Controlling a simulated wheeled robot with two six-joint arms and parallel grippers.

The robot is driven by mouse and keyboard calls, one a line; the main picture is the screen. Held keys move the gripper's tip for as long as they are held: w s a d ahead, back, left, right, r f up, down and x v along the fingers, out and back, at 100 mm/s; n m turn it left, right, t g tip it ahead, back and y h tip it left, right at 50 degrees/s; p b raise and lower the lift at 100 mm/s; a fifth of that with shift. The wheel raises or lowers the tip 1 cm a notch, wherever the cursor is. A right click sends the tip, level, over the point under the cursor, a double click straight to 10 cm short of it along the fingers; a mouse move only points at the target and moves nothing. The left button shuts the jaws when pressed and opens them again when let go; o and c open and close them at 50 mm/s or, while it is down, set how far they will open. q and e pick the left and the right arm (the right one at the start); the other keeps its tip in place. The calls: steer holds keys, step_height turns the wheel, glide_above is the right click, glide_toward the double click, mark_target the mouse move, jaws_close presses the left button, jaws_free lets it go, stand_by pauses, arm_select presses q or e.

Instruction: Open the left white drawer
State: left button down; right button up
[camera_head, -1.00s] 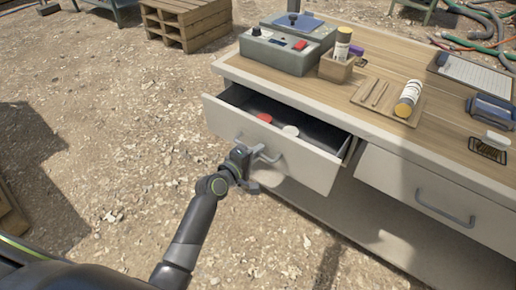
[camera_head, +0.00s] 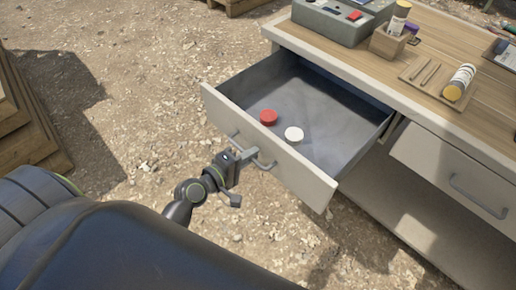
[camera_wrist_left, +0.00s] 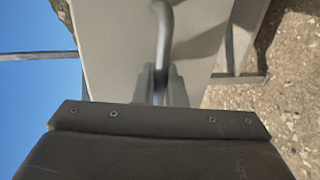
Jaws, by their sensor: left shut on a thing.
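The left white drawer (camera_head: 275,153) is pulled far out of the workbench in the head view. A red round cap (camera_head: 268,117) and a white round cap (camera_head: 294,134) lie on its dark floor near the front panel. My left gripper (camera_head: 246,160) is shut on the drawer's handle (camera_head: 262,163) at the outside of the front panel. The left wrist view shows the fingers (camera_wrist_left: 160,88) closed around the curved bar of the handle (camera_wrist_left: 164,30). My right gripper does not show.
The right drawer (camera_head: 455,175) is shut. On the wooden top (camera_head: 340,48) stand a grey control box (camera_head: 335,18), a wooden holder (camera_head: 388,43) with a bottle, and a tray with a yellow-capped bottle (camera_head: 459,83). Gravelly ground (camera_head: 130,75) lies clear left of the drawer.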

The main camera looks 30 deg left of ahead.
arm_select(q)
steer(key=shift+s, duration=0.25)
steer(key=c, duration=1.6)
jaws_free()
steer(key=shift+c, duration=0.2)
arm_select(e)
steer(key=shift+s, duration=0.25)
arm_select(q)
steer(key=b+v, duration=0.4)
steer(key=v, duration=1.3)
steer(key=shift+s, duration=0.2)
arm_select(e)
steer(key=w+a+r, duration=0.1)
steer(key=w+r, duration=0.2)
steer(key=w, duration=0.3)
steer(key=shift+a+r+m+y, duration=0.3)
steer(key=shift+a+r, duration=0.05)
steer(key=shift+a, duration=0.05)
arm_select(q)
steer(key=shift+a, duration=0.1)
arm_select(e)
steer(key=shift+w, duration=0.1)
